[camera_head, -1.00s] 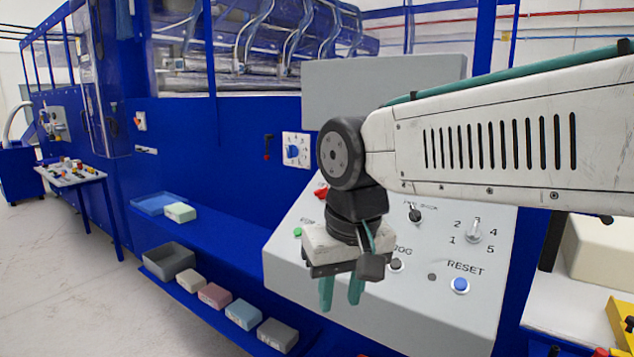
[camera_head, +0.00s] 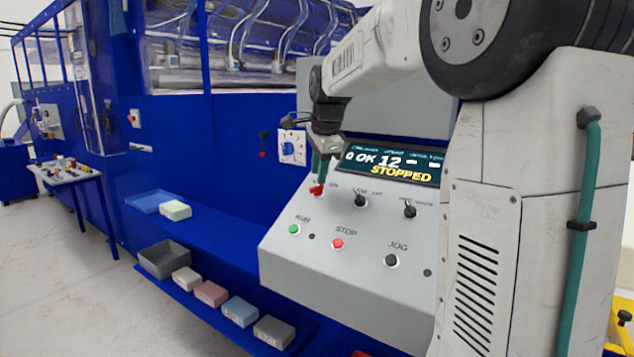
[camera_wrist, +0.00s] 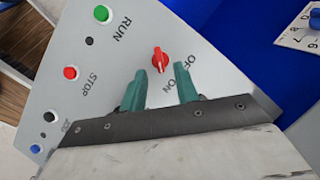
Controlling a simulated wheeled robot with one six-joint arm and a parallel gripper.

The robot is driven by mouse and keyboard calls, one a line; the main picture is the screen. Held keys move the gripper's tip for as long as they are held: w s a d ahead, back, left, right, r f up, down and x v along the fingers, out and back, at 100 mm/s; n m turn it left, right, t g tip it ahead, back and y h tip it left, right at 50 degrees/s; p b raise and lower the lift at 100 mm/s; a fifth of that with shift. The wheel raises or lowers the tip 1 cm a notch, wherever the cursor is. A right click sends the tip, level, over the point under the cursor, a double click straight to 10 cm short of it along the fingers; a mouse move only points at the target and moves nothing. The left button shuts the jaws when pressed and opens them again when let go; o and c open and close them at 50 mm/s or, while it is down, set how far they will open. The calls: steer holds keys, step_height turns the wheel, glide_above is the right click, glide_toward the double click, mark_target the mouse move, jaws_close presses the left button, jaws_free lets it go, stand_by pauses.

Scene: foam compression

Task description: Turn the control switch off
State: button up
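The control switch is a red rotary knob (camera_head: 317,190) at the upper left of the grey sloped panel (camera_head: 300,265). In the wrist view the red knob (camera_wrist: 160,61) has the words OFF and ON beside it. I cannot tell for sure which word it points to. My gripper (camera_head: 322,172) is right over the knob, pointing down at the panel. In the wrist view my gripper (camera_wrist: 161,78) is open, its two green fingers apart and empty. The knob shows just beyond the fingertips, in line with the gap. I cannot tell whether they touch it.
The display (camera_head: 392,165) reads STOPPED. Green RUN (camera_head: 295,229) and red STOP (camera_head: 338,243) buttons sit below the knob. Black knobs (camera_head: 360,200) and a JOG button (camera_head: 391,260) are to the right. A white dial plate (camera_head: 292,147) is on the blue wall behind.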

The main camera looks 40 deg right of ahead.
mark_target(317, 186)
steer(key=shift+x, duration=1.9)
steer(key=c, duration=0.7)
steer(key=shift+o, duration=0.2)
